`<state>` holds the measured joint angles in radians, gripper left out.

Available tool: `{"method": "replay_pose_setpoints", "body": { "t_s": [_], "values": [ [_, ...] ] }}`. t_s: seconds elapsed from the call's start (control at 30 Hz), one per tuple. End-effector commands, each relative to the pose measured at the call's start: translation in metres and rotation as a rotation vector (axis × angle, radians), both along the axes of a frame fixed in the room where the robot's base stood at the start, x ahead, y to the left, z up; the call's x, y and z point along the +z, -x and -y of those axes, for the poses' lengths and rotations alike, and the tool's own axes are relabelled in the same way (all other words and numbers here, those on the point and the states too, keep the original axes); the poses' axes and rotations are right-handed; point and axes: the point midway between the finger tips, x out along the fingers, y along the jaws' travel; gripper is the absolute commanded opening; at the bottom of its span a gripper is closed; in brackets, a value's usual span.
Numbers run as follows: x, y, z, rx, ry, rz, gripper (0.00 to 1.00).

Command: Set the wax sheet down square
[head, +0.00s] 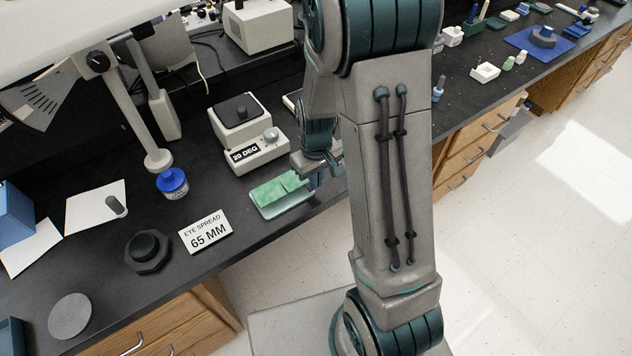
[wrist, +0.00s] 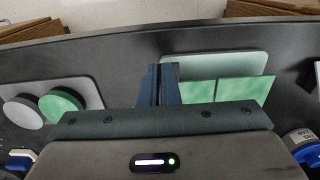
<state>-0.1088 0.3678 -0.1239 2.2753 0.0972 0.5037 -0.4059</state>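Two marbled green wax sheets lie side by side on a pale green tray (head: 283,209) near the bench's front edge. In the wrist view, the left sheet (wrist: 197,93) is slightly turned relative to the right sheet (wrist: 243,88), with a thin seam between them. Bare tray (wrist: 225,63) shows along one long side of them. My gripper (wrist: 160,80) has its fingers close together, beside the left sheet's edge. A finger hides part of that edge, and I see nothing clearly held between the fingers. In the head view, my gripper (head: 316,172) is at the tray's right end, partly hidden by my arm.
A device labelled 20 DEG (head: 250,155) stands behind the tray. A sign reading EYE SPREAD 65 MM (head: 206,232) and a blue-lidded jar (head: 172,183) are to the left. In the wrist view, a grey tray (wrist: 90,92) holds round discs.

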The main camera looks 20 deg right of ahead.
Motion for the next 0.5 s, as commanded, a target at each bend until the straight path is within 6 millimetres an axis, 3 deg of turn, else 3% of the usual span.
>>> {"method": "replay_pose_setpoints", "body": {
  "t_s": [0.17, 0.5],
  "values": [
    [-0.019, 0.0, 0.0, 0.0, 0.0, -0.002, 0.0],
    [-0.023, 0.0, 0.0, 0.0, 0.0, 0.001, 0.0]
  ]
}}
